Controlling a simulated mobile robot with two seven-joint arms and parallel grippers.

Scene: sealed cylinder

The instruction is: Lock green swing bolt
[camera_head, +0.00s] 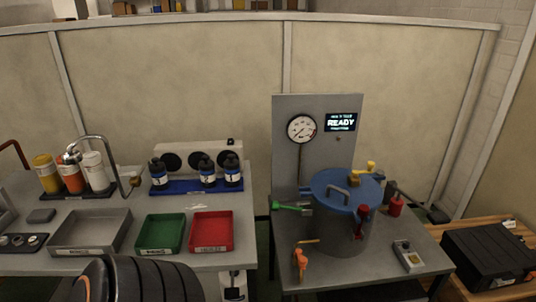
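The green swing bolt (289,207) sticks out to the left of the grey-blue cylinder (340,236), roughly level with the lid's edge and pointing away from it. The cylinder has a blue lid (331,202) with an arched handle on top, and the lid sits on it. A red swing bolt (361,216) stands about upright against the front right of the lid. A yellow bolt (370,167) shows at the back of the lid. Neither gripper is in view.
A panel with a gauge (302,128) and a screen reading READY (341,122) stands behind the cylinder. An orange-handled valve (300,260) and small control box (408,256) flank it. A gap separates this table from the left bench with trays (211,249).

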